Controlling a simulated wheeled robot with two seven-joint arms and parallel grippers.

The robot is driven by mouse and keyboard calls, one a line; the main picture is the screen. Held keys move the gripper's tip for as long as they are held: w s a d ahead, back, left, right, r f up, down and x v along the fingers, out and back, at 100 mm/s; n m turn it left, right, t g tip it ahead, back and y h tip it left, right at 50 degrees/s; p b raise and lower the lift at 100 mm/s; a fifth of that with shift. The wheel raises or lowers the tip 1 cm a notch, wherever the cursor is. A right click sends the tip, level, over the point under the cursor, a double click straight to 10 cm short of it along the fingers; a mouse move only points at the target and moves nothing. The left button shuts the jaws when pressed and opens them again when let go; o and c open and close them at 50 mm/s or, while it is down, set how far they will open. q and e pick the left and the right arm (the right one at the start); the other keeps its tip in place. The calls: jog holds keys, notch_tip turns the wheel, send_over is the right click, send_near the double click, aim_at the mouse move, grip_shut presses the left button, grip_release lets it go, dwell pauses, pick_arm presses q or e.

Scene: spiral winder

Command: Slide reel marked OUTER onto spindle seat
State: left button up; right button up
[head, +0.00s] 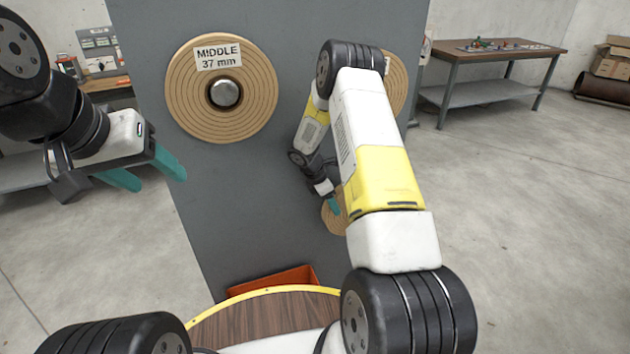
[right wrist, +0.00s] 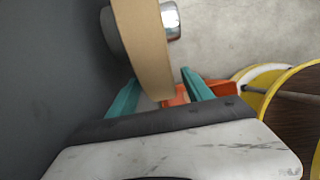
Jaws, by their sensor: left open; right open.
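A tan wooden reel labelled MIDDLE 37 mm (head: 188,100) is on a metal spindle (head: 225,93) on the grey panel. A second reel (head: 396,85) at right is mostly hidden by my right arm, its label unreadable. A smaller-looking reel (head: 331,219) lower on the panel is partly hidden. My right gripper (head: 333,205) is beside it. In the right wrist view this reel (right wrist: 142,40) shows edge-on, between the open fingers of my right gripper (right wrist: 157,88), with a metal spindle end (right wrist: 171,20) protruding. No OUTER marking is readable. My left gripper (head: 160,182) is open and empty, left of the panel.
The grey panel (head: 240,180) stands close in front of me. An orange bin (head: 275,283) is at its foot, also in the right wrist view (right wrist: 179,97). A workbench (head: 500,50) stands back right, another table back left. Open floor lies right of the panel.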

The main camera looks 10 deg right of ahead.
jog(key=shift+x, duration=1.3)
grip_shut()
dwell(0.4)
jog(key=c, duration=0.6)
grip_release()
jog(key=shift+c, duration=0.2)
grip_shut()
jog(key=shift+r, duration=0.1)
